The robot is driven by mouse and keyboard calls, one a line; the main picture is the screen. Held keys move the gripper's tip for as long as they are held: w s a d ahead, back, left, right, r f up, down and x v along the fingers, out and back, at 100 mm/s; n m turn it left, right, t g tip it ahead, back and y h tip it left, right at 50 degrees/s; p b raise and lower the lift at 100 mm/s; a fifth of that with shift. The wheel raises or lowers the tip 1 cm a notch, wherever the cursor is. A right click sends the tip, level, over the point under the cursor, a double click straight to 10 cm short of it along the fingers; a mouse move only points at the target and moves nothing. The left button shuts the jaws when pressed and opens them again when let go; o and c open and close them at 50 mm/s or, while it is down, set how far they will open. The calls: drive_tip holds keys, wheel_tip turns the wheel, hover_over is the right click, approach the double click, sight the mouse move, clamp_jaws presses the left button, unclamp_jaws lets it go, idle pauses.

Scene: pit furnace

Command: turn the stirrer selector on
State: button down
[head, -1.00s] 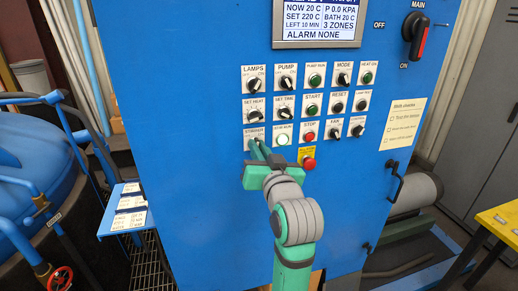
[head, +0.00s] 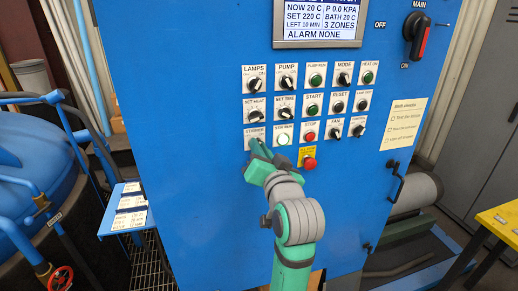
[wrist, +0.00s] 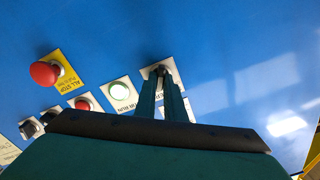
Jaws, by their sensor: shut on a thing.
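The stirrer selector is on the left of the lower control row, with its white label plate (head: 249,132) partly showing; the knob itself is mostly hidden behind my fingers. My gripper (head: 258,147) reaches up to it from below right, its green fingers closed on the knob. In the wrist view my fingers (wrist: 167,84) meet at the knob over the plate, and the gripper looks turned relative to the panel. The green STIR RUN lamp (head: 283,139) next to it is lit pale.
The red stop button (head: 309,134) and red all-stop mushroom (head: 309,163) on a yellow plate sit close to the right of my gripper. Other selectors and buttons fill the rows above. A display (head: 320,25) and main switch (head: 416,32) are higher up.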

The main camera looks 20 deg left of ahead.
drive_tip(key=c, duration=1.8)
unclamp_jaws()
drive_tip(key=shift+c, duration=0.2)
drive_tip(key=v, duration=1)
drive_tip(key=shift+s+d, duration=0.3)
drive_tip(key=shift+f, duration=0.15)
